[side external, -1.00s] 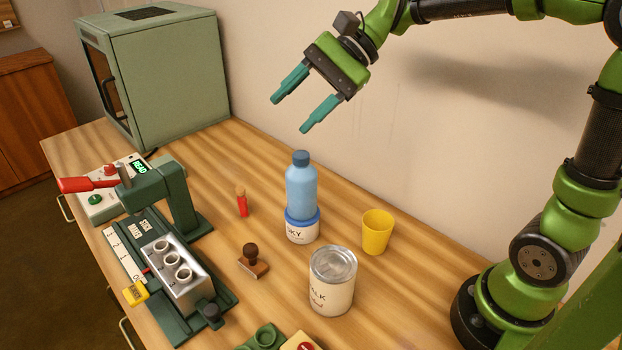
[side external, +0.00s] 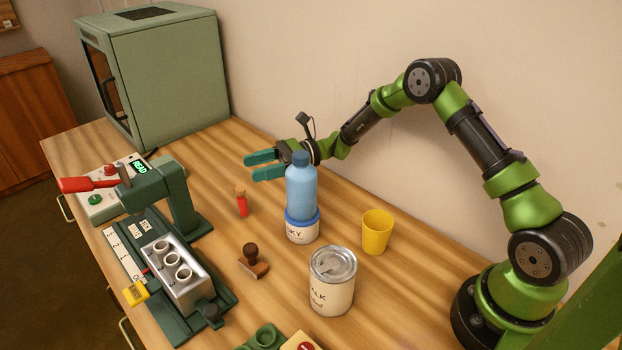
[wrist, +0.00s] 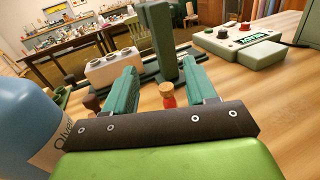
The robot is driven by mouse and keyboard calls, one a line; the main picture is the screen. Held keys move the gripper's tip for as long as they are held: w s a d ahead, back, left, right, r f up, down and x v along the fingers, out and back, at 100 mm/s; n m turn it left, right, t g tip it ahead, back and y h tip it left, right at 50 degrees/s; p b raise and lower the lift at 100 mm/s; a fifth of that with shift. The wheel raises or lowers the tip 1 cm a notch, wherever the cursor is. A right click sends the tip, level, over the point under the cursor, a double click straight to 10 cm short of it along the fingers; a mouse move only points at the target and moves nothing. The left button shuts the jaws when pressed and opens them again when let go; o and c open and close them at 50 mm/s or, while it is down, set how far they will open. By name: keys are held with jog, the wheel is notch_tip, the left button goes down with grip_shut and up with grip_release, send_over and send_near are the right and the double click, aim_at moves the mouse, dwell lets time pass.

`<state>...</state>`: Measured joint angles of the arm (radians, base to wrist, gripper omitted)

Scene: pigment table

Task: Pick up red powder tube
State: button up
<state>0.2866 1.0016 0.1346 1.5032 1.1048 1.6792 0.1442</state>
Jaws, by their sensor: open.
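The red powder tube (side external: 242,202) is a small red vial with a cork-coloured top, standing upright on the wooden table between the green press and the blue bottle. My gripper (side external: 256,164) is open and empty, level with the top of the bottle, with its teal fingers pointing left. In the wrist view the tube (wrist: 167,95) shows between the two spread fingers of my gripper (wrist: 157,78), beyond them and apart from them. Its lower end is hidden behind the dark gripper body.
The blue bottle (side external: 301,190) stands on a SKY tin (side external: 302,230), close to my gripper. The green press (side external: 165,190) with a silver block (side external: 175,272) is left of the tube. A stamp (side external: 253,262), a chalk tin (side external: 332,290) and a yellow cup (side external: 377,232) stand nearer the front and right.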

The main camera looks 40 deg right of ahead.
aim_at(242, 202)
notch_tip(242, 202, down, 4)
notch_tip(242, 202, down, 4)
jog(key=shift+f, duration=0.15)
jog(key=shift+x, duration=1.25)
jog(key=shift+a, duration=0.3)
grip_shut()
